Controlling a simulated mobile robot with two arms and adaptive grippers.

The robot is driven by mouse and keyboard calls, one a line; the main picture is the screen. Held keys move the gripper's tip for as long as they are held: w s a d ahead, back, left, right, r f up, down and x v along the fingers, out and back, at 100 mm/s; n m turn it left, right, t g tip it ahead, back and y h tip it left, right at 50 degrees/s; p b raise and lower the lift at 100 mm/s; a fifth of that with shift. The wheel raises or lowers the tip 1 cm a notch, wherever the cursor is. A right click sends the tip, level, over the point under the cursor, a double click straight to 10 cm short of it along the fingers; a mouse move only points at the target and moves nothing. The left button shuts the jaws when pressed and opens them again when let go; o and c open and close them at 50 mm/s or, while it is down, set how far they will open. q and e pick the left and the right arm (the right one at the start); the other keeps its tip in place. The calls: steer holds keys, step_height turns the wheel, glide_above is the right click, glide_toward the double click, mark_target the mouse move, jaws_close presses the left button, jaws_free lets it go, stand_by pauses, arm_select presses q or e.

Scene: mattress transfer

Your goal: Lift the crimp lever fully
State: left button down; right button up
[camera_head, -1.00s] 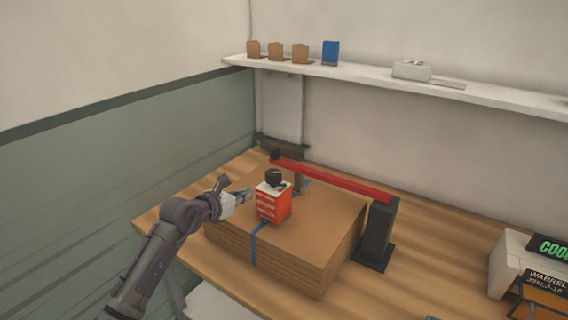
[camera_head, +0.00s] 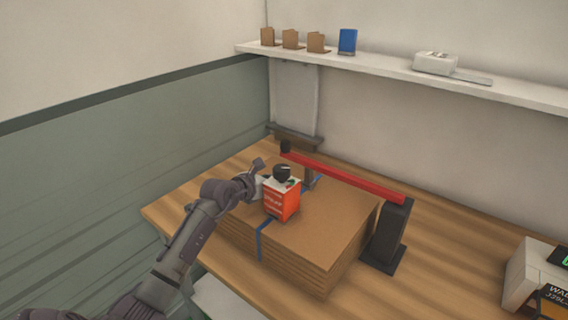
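The crimp lever is a long red bar (camera_head: 345,178) above the far part of a cardboard stack. Its right end meets a black post (camera_head: 388,235); a small black knob (camera_head: 285,146) is at its left end. The lever lies nearly level, dipping slightly to the right in the picture. A red box (camera_head: 282,199) with a white top and black knob sits on the stack, in front of the lever. My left gripper (camera_head: 261,187) is just left of the red box, short of the lever; its fingers are partly hidden. My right gripper is not in view.
The cardboard stack (camera_head: 325,235), with a blue strap, lies on a wooden table (camera_head: 450,255). A white device (camera_head: 525,275) stands at the right edge. A wall shelf (camera_head: 390,72) holds small brown items, a blue item and a white device. The table between post and white device is clear.

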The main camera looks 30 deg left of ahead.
arm_select(q)
steer(key=x, duration=0.4)
steer(key=r+p, duration=0.2)
steer(key=r, duration=0.1)
steer(key=shift+w, duration=0.4)
steer(key=shift+s+r, duration=0.15)
steer(key=shift+r, duration=0.3)
steer(key=shift+f, duration=0.1)
